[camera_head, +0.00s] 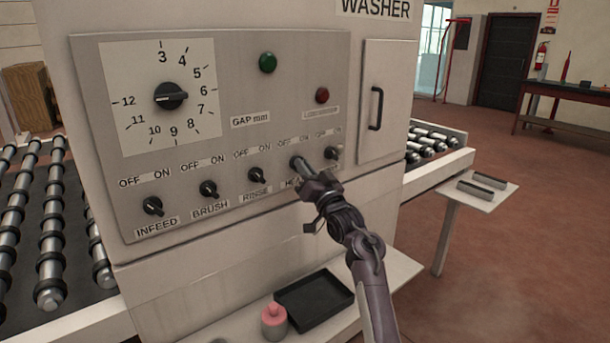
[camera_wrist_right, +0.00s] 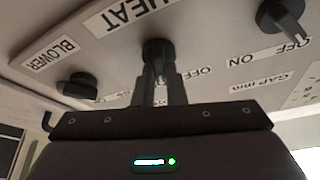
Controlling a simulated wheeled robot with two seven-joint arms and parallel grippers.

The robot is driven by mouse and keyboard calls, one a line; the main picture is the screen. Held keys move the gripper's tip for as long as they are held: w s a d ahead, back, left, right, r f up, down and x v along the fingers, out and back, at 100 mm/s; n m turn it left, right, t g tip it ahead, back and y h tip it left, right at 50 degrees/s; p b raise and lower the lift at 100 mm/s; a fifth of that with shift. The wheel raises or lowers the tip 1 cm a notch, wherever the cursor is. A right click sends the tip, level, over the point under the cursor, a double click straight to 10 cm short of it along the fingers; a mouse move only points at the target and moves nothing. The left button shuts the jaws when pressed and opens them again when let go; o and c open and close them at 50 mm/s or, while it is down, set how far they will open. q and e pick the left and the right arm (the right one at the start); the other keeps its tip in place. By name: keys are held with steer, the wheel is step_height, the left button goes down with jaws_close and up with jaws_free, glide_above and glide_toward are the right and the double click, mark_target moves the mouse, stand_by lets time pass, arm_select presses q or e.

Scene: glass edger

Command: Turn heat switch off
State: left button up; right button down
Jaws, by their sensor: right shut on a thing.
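The heat switch (camera_head: 295,161) is a black knob in the lower row of the washer's grey control panel (camera_head: 300,70). My right gripper (camera_head: 304,169) reaches it from the lower right and covers part of its HEAT label. In the right wrist view the HEAT label (camera_wrist_right: 128,13) is readable, and the heat knob (camera_wrist_right: 156,48) sits at the fingertips. My right gripper (camera_wrist_right: 159,76) is shut on this knob. The fingers hide which way the knob points. My left gripper is not in view.
The blower knob (camera_head: 332,153) is close to the right of my gripper; the rinse knob (camera_head: 256,175) is to its left. A door handle (camera_head: 376,108) sticks out at right. Below are a black tray (camera_head: 315,300) and a pink-topped jar (camera_head: 273,320) on a ledge.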

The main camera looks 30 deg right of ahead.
steer(key=shift+n+g+y+b, duration=0.25)
steer(key=shift+n+y+b, duration=0.95)
steer(key=shift+n, duration=1.45)
steer(key=shift+n+g+y+b, duration=0.2)
steer(key=shift+n+y+b, duration=0.55)
steer(key=shift+n+y, duration=1.3)
steer(key=shift+n+g+y+b, duration=0.25)
steer(key=shift+n+y+b, duration=0.65)
steer(key=shift+n, duration=2.6)
steer(key=c, duration=1.5)
jaws_free()
